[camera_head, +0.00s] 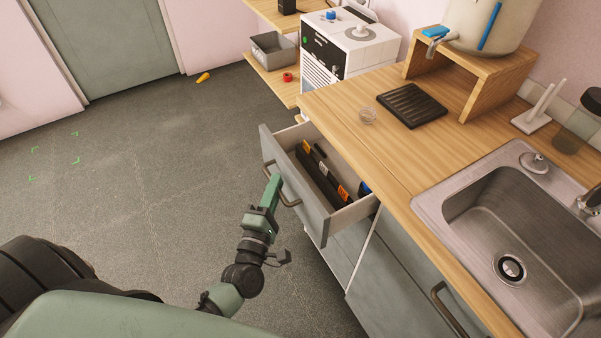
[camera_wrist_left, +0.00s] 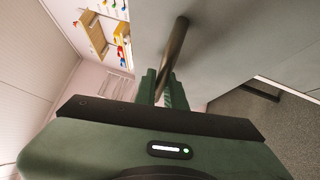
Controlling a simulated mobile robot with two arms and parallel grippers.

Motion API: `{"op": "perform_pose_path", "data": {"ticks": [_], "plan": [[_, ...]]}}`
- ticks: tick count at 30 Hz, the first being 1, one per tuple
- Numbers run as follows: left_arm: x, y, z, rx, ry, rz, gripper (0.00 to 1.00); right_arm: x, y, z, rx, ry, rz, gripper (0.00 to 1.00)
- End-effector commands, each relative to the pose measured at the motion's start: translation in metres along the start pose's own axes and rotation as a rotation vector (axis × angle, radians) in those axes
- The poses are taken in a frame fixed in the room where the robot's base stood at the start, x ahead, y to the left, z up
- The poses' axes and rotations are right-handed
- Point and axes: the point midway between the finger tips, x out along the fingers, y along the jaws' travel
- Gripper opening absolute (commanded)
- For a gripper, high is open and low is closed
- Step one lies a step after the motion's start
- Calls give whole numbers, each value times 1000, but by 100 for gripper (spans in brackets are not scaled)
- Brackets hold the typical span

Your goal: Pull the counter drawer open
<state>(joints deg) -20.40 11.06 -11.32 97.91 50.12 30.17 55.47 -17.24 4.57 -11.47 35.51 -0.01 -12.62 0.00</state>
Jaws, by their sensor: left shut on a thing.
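The counter drawer (camera_head: 294,186) is pulled out from under the wooden counter, with its inside showing. Dark items with orange labels (camera_head: 322,170) and something blue lie in it. Its bar handle (camera_head: 290,197) is on the grey front. My left gripper (camera_head: 274,186) is at the handle, in front of the drawer. In the left wrist view my left gripper's fingers (camera_wrist_left: 163,88) are shut around the dark handle bar (camera_wrist_left: 175,50), close to the grey drawer front (camera_wrist_left: 230,45). My right gripper is not in view.
A lower cabinet handle (camera_head: 448,308) sticks out at right. A yellow object (camera_head: 203,77) lies on the floor. The floor left of the drawer is otherwise clear.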

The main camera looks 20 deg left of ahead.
Motion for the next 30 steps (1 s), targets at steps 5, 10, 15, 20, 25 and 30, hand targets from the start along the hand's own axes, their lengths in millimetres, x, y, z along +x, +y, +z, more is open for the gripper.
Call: {"op": "perform_pose_path", "data": {"ticks": [5,10,15,20,25,30], "plan": [[-36,7,-34,5,-2,-7,0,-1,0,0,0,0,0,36],[-62,15,-60,4,-2,-7,0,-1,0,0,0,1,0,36],[-80,21,-79,2,-1,-5,0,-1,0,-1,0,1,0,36],[-90,24,-90,2,0,-4,0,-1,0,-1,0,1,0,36],[-95,25,-94,0,0,-3,0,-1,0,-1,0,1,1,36],[-96,25,-95,-1,1,-3,0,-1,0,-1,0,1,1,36]]}}
